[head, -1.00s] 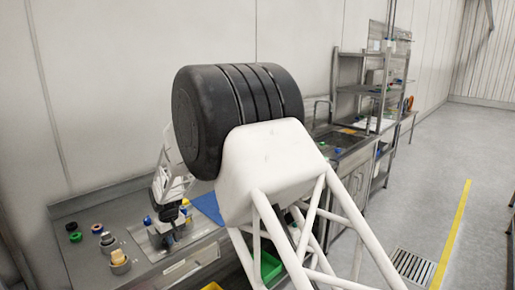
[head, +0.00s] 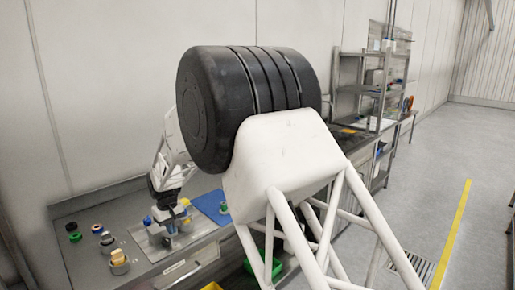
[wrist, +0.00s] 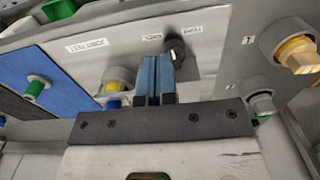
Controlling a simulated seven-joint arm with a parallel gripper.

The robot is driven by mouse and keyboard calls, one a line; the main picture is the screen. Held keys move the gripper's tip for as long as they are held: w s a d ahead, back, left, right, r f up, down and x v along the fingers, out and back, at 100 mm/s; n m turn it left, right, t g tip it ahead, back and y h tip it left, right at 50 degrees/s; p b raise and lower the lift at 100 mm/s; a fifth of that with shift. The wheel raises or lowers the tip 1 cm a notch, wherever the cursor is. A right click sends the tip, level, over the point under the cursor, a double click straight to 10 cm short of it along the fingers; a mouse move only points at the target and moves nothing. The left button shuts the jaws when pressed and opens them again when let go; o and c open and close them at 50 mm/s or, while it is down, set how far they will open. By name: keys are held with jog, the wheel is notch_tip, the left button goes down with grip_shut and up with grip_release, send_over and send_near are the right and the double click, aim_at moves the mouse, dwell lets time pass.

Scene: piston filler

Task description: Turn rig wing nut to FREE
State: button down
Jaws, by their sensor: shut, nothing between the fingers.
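The small dark knob (wrist: 176,48), which looks like the wing nut, stands on a light grey plate (wrist: 110,62) in the wrist view. Small printed labels sit beside it, upside down and too small to read surely. My gripper (wrist: 157,62) has its blue fingers shut together and empty. Their tips appear just beside the knob's lower left; I cannot tell whether they touch it. In the head view my gripper (head: 168,212) is low over the bench fixture, and the knob cannot be made out there.
A yellow-topped fitting (wrist: 120,78) stands left of the fingers. A yellow hex fitting (wrist: 297,52) and a grey fitting (wrist: 262,103) stand on the right. A green knob (wrist: 36,86) is on a blue mat. Several coloured parts lie at the bench's left (head: 118,260).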

jog(key=shift+a+r, duration=0.1)
jog(key=shift+s+a+r, duration=0.25)
jog(key=shift+s+a, duration=0.1)
jog(key=shift+a, duration=0.15)
jog(key=shift+s+a+r, duration=0.2)
jog(key=shift+s+a, duration=0.15)
jog(key=shift+a, duration=0.15)
jog(key=shift+f, duration=0.1)
